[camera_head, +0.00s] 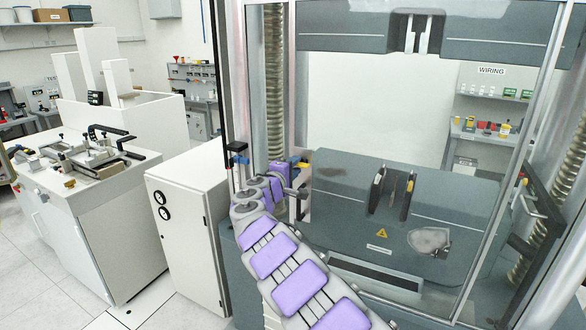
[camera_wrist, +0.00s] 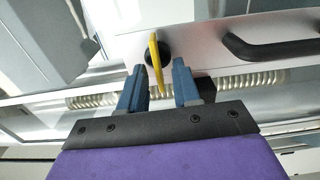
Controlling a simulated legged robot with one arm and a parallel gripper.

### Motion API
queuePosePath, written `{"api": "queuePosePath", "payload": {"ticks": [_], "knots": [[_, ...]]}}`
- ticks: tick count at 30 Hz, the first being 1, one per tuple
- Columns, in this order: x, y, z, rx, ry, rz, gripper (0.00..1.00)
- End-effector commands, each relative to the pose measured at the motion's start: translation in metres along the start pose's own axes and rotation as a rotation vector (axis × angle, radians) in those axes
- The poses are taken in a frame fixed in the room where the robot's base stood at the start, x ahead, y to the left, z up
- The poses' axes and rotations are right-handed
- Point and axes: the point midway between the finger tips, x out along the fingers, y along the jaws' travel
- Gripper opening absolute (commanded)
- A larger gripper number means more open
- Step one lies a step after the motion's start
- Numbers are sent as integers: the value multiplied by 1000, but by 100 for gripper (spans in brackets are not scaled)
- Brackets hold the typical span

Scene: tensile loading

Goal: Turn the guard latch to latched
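The guard latch is a thin yellow lever (camera_wrist: 156,65) on a round black base (camera_wrist: 166,52), set on a pale metal frame in the wrist view. The lever stands nearly upright in that picture, slightly tilted. My gripper (camera_wrist: 158,66) is open, with one blue finger on each side of the lever. Gaps show between the lever and both fingers in the picture; depth is hard to judge. In the head view my purple arm reaches the left post of the testing machine, and the latch is too small or hidden to make out clearly.
A black bar handle (camera_wrist: 265,48) is right of the latch in the wrist view. The machine's clear guard (camera_head: 375,105) fills the right of the head view. A white cabinet (camera_head: 185,230) stands left of my arm, with a bench (camera_head: 90,220) farther left.

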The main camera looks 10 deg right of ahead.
Motion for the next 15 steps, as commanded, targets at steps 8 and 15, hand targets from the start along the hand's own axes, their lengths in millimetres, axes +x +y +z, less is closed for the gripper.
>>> {"api": "queuePosePath", "payload": {"ticks": [8, 15], "knots": [[-8, 0, 0, -2, -1, -1, 32], [-38, 2, -1, -2, 1, 4, 32]]}}
